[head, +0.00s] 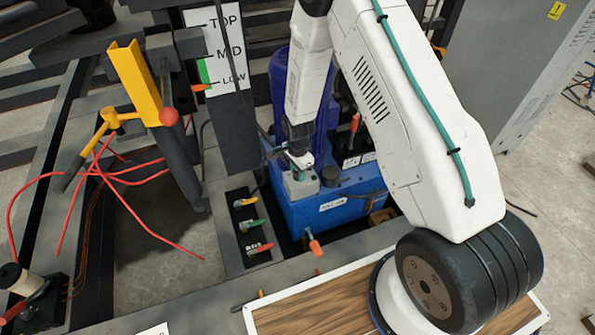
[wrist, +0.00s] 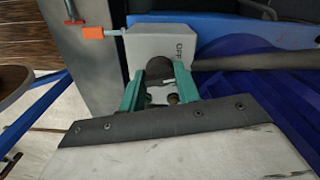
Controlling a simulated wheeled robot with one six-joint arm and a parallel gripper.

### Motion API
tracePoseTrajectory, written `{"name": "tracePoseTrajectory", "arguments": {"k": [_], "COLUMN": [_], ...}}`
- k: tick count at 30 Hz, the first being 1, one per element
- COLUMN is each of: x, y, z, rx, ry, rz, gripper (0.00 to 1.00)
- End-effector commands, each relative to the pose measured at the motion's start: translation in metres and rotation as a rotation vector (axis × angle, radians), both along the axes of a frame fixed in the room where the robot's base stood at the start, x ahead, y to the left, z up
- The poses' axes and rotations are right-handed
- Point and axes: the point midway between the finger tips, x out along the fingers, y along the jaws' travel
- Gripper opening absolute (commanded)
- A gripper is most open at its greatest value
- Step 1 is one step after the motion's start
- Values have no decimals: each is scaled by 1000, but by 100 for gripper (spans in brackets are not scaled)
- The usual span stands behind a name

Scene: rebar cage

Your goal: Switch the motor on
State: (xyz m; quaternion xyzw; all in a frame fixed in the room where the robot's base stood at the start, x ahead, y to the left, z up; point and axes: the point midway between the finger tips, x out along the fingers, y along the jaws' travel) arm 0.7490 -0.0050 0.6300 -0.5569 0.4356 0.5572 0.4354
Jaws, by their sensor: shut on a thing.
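The blue motor unit (head: 350,207) stands behind the front beam, with a grey switch box (head: 299,187) on its left top. In the wrist view the grey box (wrist: 146,45) carries the word OFF beside a dark rounded knob (wrist: 158,68). My gripper (wrist: 158,82) has its teal fingers on both sides of this knob and is shut on it. In the head view my gripper (head: 300,163) points down onto the box and covers the knob. The knob's exact setting cannot be told.
A TOP/MID/LOW gauge board (head: 217,50) stands left of my arm. A panel of small coloured levers (head: 250,227) is left of the motor unit. An orange-handled valve (head: 314,243) sticks out in front. Red cables (head: 100,172) spread at left. A wooden board (head: 320,308) lies in front.

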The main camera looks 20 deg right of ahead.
Motion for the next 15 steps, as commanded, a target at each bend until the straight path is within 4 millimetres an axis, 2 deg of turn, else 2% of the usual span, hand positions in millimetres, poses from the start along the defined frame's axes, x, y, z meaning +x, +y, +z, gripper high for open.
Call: {"name": "tracePoseTrajectory", "arguments": {"k": [15], "x": [0], "y": [0], "z": [0], "rx": [0], "ry": [-1], "rz": [-487], "gripper": [9]}}
